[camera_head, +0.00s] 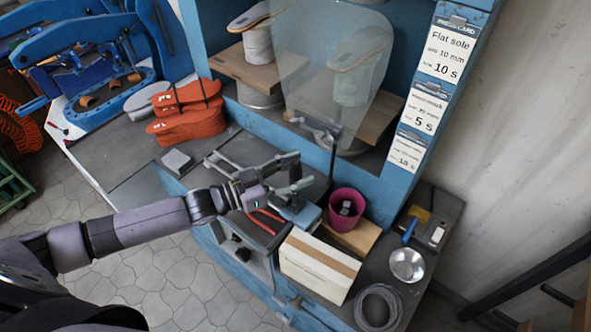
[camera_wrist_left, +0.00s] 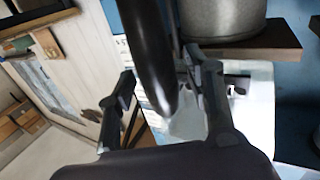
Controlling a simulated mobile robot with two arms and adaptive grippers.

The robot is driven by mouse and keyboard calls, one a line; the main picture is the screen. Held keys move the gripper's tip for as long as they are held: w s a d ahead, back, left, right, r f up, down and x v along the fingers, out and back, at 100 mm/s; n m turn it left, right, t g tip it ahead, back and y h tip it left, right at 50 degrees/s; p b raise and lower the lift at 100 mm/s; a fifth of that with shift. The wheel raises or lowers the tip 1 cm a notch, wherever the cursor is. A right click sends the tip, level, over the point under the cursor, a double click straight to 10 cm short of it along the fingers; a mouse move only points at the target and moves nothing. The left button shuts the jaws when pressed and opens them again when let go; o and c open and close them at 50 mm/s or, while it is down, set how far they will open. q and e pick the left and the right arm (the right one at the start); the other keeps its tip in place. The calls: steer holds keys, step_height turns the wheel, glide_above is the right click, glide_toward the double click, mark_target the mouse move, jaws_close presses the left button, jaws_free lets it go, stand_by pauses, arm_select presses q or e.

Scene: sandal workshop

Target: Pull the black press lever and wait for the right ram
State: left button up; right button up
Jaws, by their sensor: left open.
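The black press lever (camera_head: 333,152) stands as a thin dark rod in front of the blue press (camera_head: 385,195). In the left wrist view the lever (camera_wrist_left: 149,50) is large and close, between the two fingers. My left gripper (camera_head: 298,171) is open beside the lever in the head view; it also shows in the left wrist view (camera_wrist_left: 160,85). I cannot tell whether a finger touches the lever. The right press station (camera_head: 352,85), with a cylinder and a sole above a wooden board, sits behind a clear shield (camera_head: 300,60). My right gripper is out of view.
A purple cup (camera_head: 346,203), a cardboard box (camera_head: 318,268) and a metal bowl (camera_head: 407,264) stand right of my gripper. Orange soles (camera_head: 187,110) lie on the bench at left. Cards (camera_head: 446,52) hang on the press's right post.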

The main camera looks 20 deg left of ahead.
arm_select(q)
jaws_close()
stand_by(0.5)
stand_by(0.3)
